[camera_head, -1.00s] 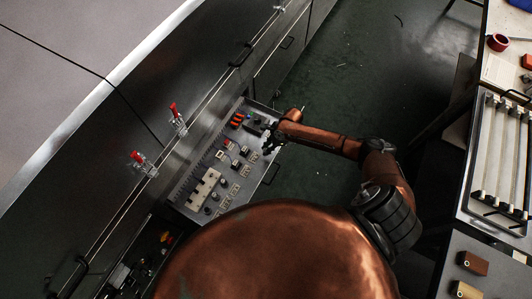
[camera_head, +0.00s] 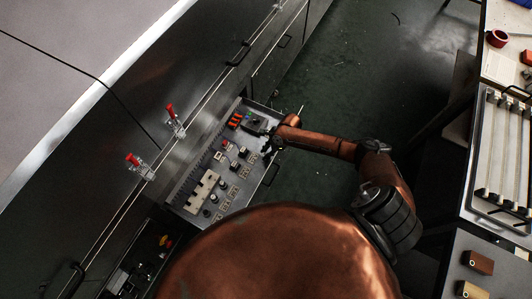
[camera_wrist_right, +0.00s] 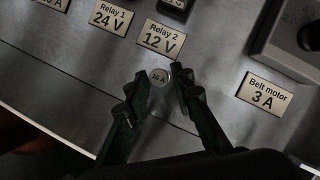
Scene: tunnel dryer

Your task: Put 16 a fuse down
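In the head view my right gripper (camera_head: 267,147) is over the right edge of the grey component drawer (camera_head: 178,207); the fuse is too small to make out there. My left gripper is not in view.
A grey block (camera_wrist_right: 290,50) stands at the upper right of the wrist view. Red-handled clamps (camera_head: 174,122) are left of the drawer; a side table (camera_head: 500,65) is at right.

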